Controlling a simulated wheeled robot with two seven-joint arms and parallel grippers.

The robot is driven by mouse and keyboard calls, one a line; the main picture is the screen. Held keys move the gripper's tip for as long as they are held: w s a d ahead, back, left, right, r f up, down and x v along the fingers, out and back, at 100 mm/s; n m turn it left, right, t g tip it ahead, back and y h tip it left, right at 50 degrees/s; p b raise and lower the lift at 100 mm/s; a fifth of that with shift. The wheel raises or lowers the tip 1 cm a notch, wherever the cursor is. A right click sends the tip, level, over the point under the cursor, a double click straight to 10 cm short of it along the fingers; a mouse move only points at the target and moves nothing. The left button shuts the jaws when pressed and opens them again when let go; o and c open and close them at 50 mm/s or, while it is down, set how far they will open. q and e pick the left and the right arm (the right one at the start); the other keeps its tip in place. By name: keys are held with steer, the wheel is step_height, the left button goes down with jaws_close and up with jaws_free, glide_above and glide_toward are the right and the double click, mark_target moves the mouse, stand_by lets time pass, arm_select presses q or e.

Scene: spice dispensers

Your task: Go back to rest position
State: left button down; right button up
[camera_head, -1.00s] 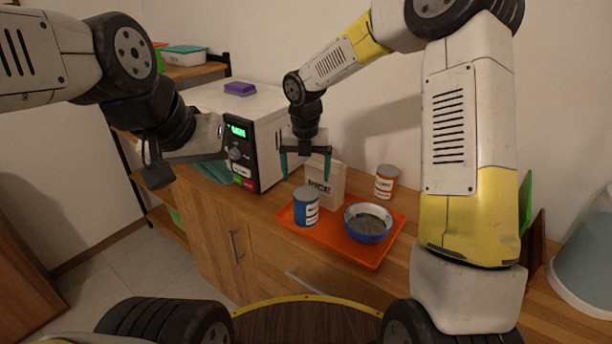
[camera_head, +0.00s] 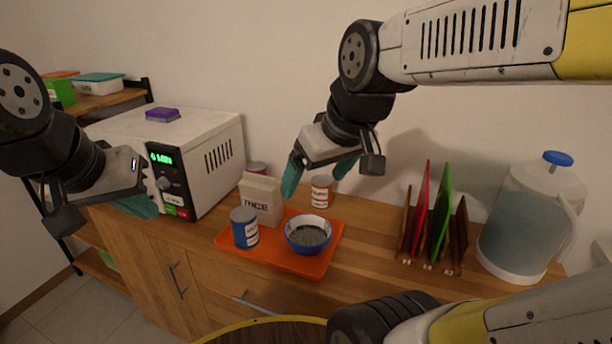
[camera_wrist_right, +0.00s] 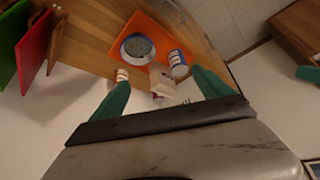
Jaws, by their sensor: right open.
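My right gripper (camera_head: 314,181) is open and empty, raised above the counter near the wall, behind and above the orange tray (camera_head: 322,262). Its teal fingers stand apart in the right wrist view (camera_wrist_right: 160,92). My left gripper (camera_head: 142,203) is at the left, in front of the microwave; its teal tip shows, but I cannot tell how far its fingers are apart. On the tray are a blue spice can (camera_head: 245,230) and a blue bowl (camera_head: 307,235) with dark contents. A RICE carton (camera_head: 260,199) stands upright at the tray's back left.
A white microwave (camera_head: 205,155) with a purple box (camera_head: 162,114) on top is at left. An orange-labelled can (camera_head: 321,192) stands behind the tray. A rack with red and green boards (camera_head: 440,222) and a water jug (camera_head: 522,225) stand at right.

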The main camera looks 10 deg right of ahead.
steer(key=s+m, duration=0.2)
steer(key=m, duration=0.1)
steer(key=shift+d, duration=0.1)
stand_by(1.1)
